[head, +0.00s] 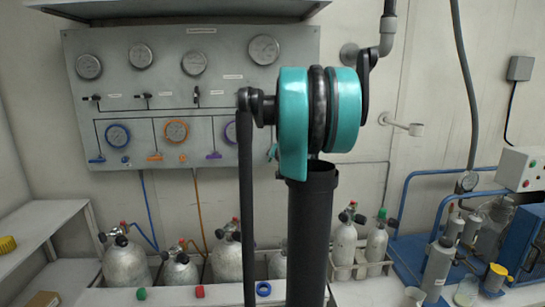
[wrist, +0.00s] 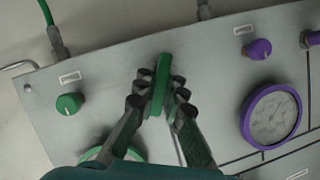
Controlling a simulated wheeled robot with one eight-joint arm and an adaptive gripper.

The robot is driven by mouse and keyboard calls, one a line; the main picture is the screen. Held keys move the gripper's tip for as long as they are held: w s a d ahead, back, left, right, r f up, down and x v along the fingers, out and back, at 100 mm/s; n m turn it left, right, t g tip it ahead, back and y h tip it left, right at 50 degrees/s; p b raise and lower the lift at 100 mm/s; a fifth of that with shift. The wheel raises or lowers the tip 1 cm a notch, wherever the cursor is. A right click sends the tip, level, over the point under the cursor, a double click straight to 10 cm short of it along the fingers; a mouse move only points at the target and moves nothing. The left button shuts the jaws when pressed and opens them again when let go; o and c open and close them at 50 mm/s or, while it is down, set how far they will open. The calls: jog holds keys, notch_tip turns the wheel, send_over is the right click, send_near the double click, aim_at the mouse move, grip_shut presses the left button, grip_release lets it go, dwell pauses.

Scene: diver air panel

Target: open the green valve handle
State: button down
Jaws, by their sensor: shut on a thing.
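The green valve handle (wrist: 163,72) is a flat green bar on the grey panel, standing nearly upright in the wrist view with a slight tilt. My gripper (wrist: 158,103) is shut on it, with one dark finger on each side of the bar. The handle's upper end sticks out past the fingertips. Its lower part and its pivot are hidden by the fingers. In the head view my arm covers this part of the panel (head: 224,110), so neither the handle nor the gripper shows clearly there.
In the wrist view a green knob (wrist: 69,103) is left of the handle, and a purple knob (wrist: 258,49) and purple-rimmed gauge (wrist: 271,115) are right. A green-rimmed gauge is partly hidden below my fingers. Gas cylinders (head: 228,260) stand below the panel.

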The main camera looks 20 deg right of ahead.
jog(key=shift+n+g+h, duration=0.3)
jog(key=shift+n+h, duration=0.5)
jog(key=shift+n, duration=0.3)
jog(key=c, duration=1.6)
grip_release()
jog(key=v, duration=1.2)
